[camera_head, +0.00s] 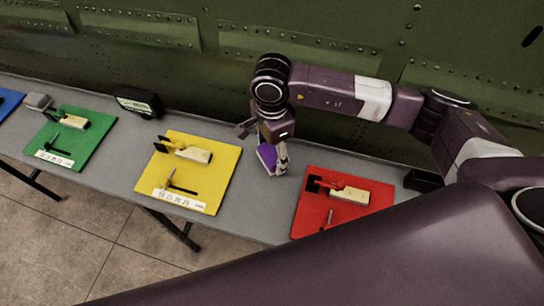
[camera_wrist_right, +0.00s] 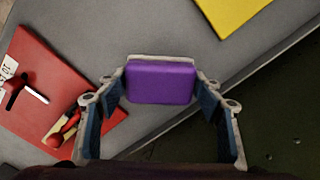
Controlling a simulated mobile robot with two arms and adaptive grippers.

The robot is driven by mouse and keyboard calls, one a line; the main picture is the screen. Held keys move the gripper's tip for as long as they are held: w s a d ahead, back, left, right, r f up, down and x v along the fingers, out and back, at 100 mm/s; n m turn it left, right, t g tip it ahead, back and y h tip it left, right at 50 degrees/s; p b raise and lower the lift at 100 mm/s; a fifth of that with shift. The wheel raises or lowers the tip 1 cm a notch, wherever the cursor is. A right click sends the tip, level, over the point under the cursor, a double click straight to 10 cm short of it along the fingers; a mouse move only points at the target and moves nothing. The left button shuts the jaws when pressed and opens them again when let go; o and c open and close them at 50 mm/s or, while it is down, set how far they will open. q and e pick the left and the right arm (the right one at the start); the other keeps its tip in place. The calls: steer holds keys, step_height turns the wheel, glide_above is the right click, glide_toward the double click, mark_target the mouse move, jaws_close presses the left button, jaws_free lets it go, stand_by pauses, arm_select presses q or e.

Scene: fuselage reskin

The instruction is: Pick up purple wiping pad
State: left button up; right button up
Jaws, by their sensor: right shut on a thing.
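The purple wiping pad (camera_head: 267,157) is at my right gripper (camera_head: 270,150), above the grey table between the yellow and red mats. In the right wrist view the purple pad (camera_wrist_right: 160,82) sits between the two fingers of my right gripper (camera_wrist_right: 163,88), which is shut on it. A pale edge shows along the pad's far side. In the head view the gripper hides part of the pad. I cannot tell whether the pad touches the table. My left gripper is not in view.
The grey table (camera_head: 258,210) carries a red mat (camera_head: 312,213), a yellow mat (camera_head: 223,171) and a green mat (camera_head: 88,142), each with tools. A black box (camera_head: 139,102) and a grey block (camera_head: 38,102) stand at the back. The green riveted fuselage wall (camera_head: 230,66) rises behind the table.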

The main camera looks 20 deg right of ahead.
mark_target(272, 152)
step_height(272, 152, up, 18)
steer(key=b, duration=0.3)
steer(key=shift+b, duration=0.4)
